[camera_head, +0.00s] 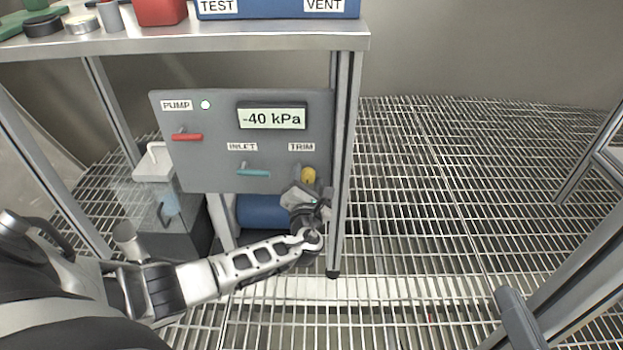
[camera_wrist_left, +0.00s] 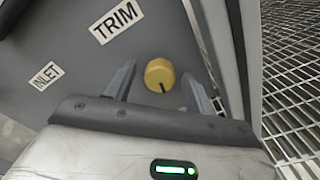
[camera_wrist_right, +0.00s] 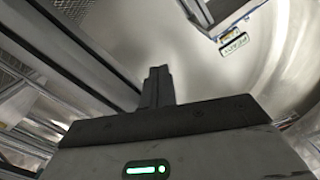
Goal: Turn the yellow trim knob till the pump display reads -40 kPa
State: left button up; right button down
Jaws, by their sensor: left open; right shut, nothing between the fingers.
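The yellow trim knob (camera_head: 308,174) is at the lower right of the grey pump panel (camera_head: 215,165), under the TRIM label. The pump display (camera_head: 271,119) reads -40 kPa. My left gripper (camera_head: 313,192) is just below the knob in the head view. In the left wrist view my left gripper (camera_wrist_left: 158,82) is open, with one finger on either side of the knob (camera_wrist_left: 159,75), gaps showing between fingers and knob. A dark mark shows on the knob. My right gripper (camera_wrist_right: 158,72) is shut and empty in the right wrist view, away from the panel.
A red PUMP handle (camera_head: 187,137) and a teal INLET handle (camera_head: 254,173) are on the panel. A metal table leg (camera_head: 343,150) stands close right of the knob. A blue cylinder (camera_head: 262,212) lies below the panel. The grated floor (camera_head: 440,190) to the right is clear.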

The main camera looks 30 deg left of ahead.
pick_arm(q)
jog(key=shift+w, duration=0.1)
jog(key=c, duration=1)
jog(key=shift+r+p, duration=0.2)
jog(key=shift+p, duration=0.2)
jog(key=shift+m+p, duration=0.3)
jog(key=shift+p, duration=0.1)
jog(key=shift+f, duration=0.15)
jog(key=o, duration=1)
jog(key=shift+c, duration=0.2)
jog(key=shift+o, duration=0.2)
pick_arm(e)
jog(key=shift+s+a+f+g, duration=0.1)
jog(key=shift+s+f+g, duration=0.15)
jog(key=shift+f+g, duration=0.3)
jog(key=shift+r, duration=0.1)
